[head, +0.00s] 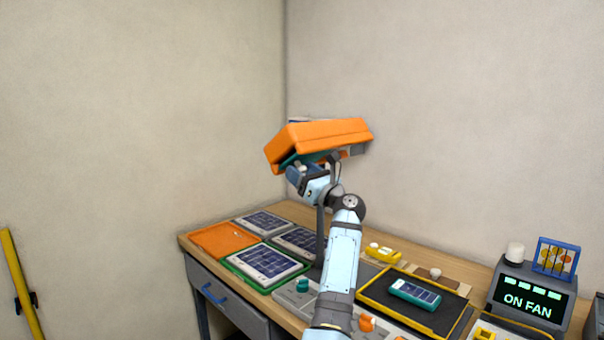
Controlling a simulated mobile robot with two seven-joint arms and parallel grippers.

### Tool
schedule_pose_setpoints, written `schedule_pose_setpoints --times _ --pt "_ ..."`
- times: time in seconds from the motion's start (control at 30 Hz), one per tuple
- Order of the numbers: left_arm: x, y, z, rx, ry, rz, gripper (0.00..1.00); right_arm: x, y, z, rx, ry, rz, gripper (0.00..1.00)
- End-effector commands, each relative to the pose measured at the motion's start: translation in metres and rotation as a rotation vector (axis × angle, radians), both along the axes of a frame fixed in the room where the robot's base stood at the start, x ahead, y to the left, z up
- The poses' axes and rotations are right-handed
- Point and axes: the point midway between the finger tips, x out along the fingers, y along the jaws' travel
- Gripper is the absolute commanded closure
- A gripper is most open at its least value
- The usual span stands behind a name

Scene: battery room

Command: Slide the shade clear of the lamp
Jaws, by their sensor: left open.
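A lamp head with an orange hood (325,137) and a teal underside stands raised above the back of the desk on a dark post (320,235). I cannot tell clearly which part of it is the shade. My left gripper (312,168) is open, just below the front of the orange hood. I cannot tell whether it touches the hood. My left arm hides part of the post and the lamp's base. My right gripper is not in view.
Solar panels (266,262) and a flat orange panel (222,240) lie on the desk's left side. A black tray (446,318) holds a teal device (415,293). A display box reading "ON FAN" (530,297) stands at right.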

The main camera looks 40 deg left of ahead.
Motion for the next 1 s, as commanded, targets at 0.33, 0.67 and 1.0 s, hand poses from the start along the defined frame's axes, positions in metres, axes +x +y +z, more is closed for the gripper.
schedule_pose_setpoints --times 0.33,0.67,1.0 --pt "-0.004 -0.056 -0.026 -0.002 0.001 -0.003 0.39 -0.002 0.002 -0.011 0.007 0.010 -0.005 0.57" --pt "-0.010 -0.113 -0.048 0.000 0.001 0.000 0.39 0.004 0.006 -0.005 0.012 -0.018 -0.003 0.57" --pt "-0.011 -0.126 -0.052 0.000 -0.001 0.002 0.39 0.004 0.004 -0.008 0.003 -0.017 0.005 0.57"
